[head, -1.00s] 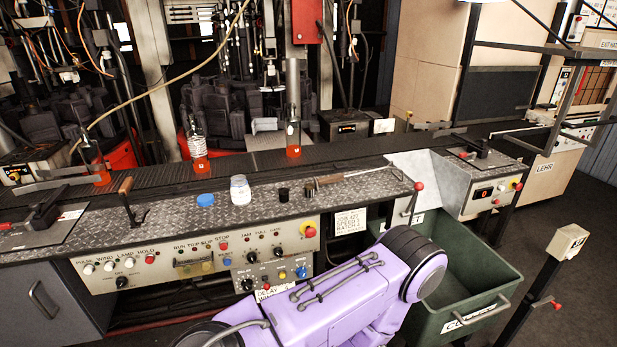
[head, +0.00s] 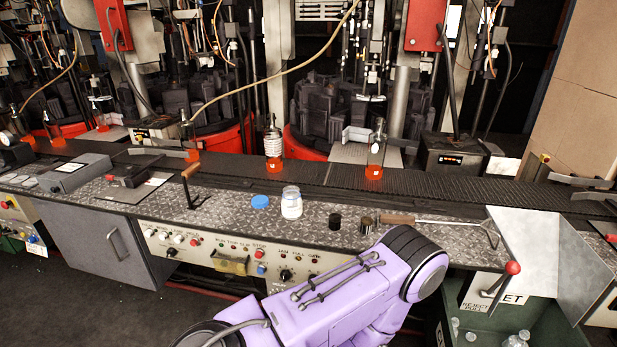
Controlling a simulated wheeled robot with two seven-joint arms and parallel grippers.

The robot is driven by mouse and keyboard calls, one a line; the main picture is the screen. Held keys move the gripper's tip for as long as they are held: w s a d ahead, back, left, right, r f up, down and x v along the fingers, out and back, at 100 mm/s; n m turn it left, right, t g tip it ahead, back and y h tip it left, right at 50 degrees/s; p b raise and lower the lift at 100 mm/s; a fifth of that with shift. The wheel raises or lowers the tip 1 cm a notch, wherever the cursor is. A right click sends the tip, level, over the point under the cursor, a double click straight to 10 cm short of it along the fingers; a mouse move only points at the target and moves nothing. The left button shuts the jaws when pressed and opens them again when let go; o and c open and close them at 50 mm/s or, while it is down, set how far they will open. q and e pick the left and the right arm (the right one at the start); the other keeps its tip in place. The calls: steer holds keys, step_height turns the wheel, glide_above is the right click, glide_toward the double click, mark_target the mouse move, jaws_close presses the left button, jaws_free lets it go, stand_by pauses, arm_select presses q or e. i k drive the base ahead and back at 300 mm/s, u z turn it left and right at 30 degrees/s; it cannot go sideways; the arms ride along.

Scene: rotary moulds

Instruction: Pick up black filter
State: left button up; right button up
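Two small dark cylinders stand on the patterned metal counter (head: 235,212). The left one, a plain black cylinder (head: 335,222), looks most like the black filter. The right one, a dark cylinder with a brownish top (head: 366,225), stands beside it near a wooden-handled tool (head: 430,222). A purple arm of mine rises from the bottom middle, its bent joint just in front of and below these cylinders. No gripper fingers show in the head view. Nothing touches the black cylinder.
A glass jar with white contents (head: 291,203) and a blue lid (head: 260,202) are left of the cylinders. A black lever with a wooden grip (head: 191,184) stands farther left. Behind runs a dark conveyor (head: 440,190) with orange-bottomed bottles (head: 376,150). A green bin (head: 480,325) is at lower right.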

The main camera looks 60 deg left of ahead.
mark_target(334, 219)
steer(key=u, duration=0.85)
steer(key=i, duration=0.8)
steer(key=u, duration=0.8)
